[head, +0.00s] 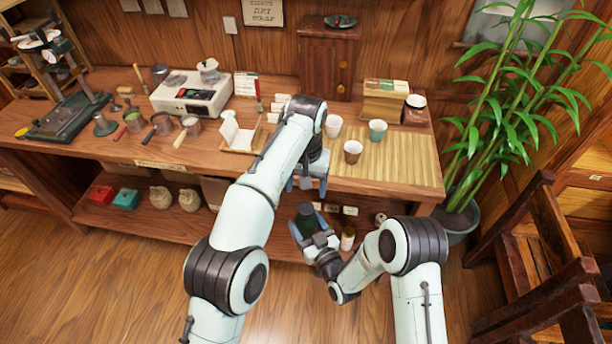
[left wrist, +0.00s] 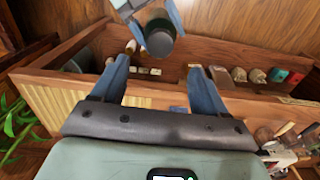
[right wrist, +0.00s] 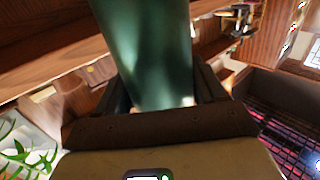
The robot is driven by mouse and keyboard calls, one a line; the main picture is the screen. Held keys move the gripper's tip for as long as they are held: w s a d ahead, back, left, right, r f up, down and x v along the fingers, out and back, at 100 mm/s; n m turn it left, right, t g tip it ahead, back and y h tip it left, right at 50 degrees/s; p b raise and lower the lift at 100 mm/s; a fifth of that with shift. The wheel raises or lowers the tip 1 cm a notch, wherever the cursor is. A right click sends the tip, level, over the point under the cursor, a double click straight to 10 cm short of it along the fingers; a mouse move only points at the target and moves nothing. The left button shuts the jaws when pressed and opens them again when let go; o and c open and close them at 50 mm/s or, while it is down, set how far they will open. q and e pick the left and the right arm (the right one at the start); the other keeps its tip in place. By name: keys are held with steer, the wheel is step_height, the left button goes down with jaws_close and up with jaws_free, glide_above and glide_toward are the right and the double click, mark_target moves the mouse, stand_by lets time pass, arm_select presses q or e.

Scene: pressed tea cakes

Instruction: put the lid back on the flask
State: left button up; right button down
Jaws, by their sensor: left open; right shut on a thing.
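The flask (head: 306,216) is a dark green cylinder, held in my right gripper (head: 309,230) in front of the table's lower shelf. In the left wrist view, the flask (left wrist: 160,38) shows a dark round end toward the camera; I cannot tell whether that is a lid. In the right wrist view, the green flask body (right wrist: 150,50) fills the space between the fingers. My left gripper (head: 306,185) is open, fingers pointing down, just above the flask and apart from it. Nothing clear shows between its fingers (left wrist: 157,76). I cannot make out a separate lid.
The wooden table (head: 330,182) has its front edge beside both grippers. Cups (head: 353,151) stand on its bamboo mat (head: 405,168). A small bottle (head: 347,240) stands near my right gripper. A potted plant (head: 460,222) and a chair (head: 535,260) are at the right.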

arm_select(q)
steer(key=shift+r, duration=1.6)
steer(key=shift+a, duration=0.1)
